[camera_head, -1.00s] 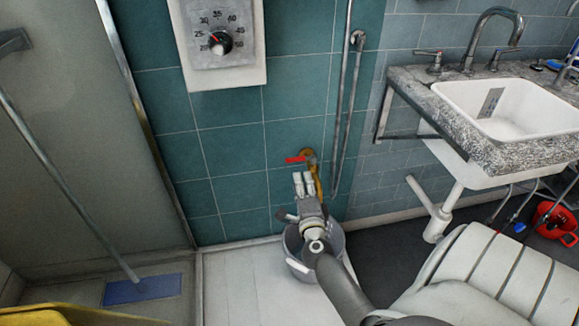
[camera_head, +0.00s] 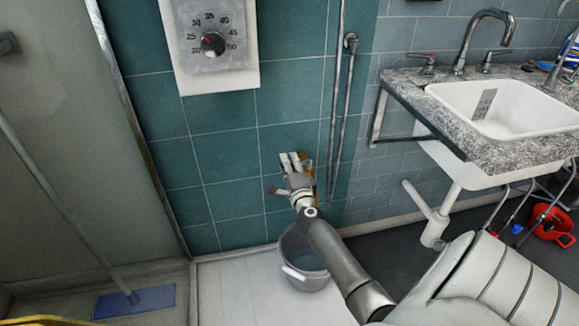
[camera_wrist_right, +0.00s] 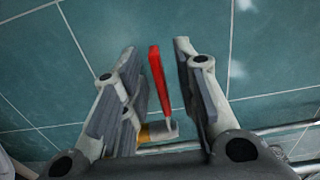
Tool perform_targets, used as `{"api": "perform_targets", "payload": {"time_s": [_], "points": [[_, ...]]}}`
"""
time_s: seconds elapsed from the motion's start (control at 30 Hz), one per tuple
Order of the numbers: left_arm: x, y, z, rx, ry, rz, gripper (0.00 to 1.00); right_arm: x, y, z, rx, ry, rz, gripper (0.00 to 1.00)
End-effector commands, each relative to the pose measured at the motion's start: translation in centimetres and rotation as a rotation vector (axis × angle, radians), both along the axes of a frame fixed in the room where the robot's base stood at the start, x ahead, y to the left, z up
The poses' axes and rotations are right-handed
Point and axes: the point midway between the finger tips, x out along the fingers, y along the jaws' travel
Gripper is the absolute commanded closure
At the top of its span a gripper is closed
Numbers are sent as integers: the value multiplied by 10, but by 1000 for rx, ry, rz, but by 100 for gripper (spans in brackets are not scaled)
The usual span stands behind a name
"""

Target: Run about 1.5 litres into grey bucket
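The grey bucket (camera_head: 290,244) stands upright on the pale floor below a brass wall tap (camera_head: 309,163). A bluish surface shows inside it; I cannot tell how much water it holds. My right gripper (camera_head: 292,160) is up at the tap and hides most of it in the head view. In the right wrist view, the open gripper (camera_wrist_right: 157,62) has one finger on each side of the tap's red lever (camera_wrist_right: 159,80), with gaps visible on both sides. Part of the brass tap body (camera_wrist_right: 157,131) shows below the lever. My left gripper is out of view.
A white sink (camera_head: 500,105) in a speckled counter is at the right, with a red bucket (camera_head: 553,225) beneath. Vertical pipes (camera_head: 342,110) run just right of the tap. A blue floor squeegee (camera_head: 135,302) is at the lower left.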

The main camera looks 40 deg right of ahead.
Motion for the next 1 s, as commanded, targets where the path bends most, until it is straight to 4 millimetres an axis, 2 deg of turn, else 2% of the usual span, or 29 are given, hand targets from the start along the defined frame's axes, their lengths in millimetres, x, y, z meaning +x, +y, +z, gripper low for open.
{"api": "perform_targets", "payload": {"time_s": [0.23,0.47,0.83,1.0], "points": [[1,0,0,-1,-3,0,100,1,0,0,0,0,0,72],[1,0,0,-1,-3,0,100,0,0,0,0,0,0,100],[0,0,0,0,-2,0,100,0,0,0,-1,0,5,100],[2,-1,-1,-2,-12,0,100,-6,1,0,-7,0,88,100]]}}
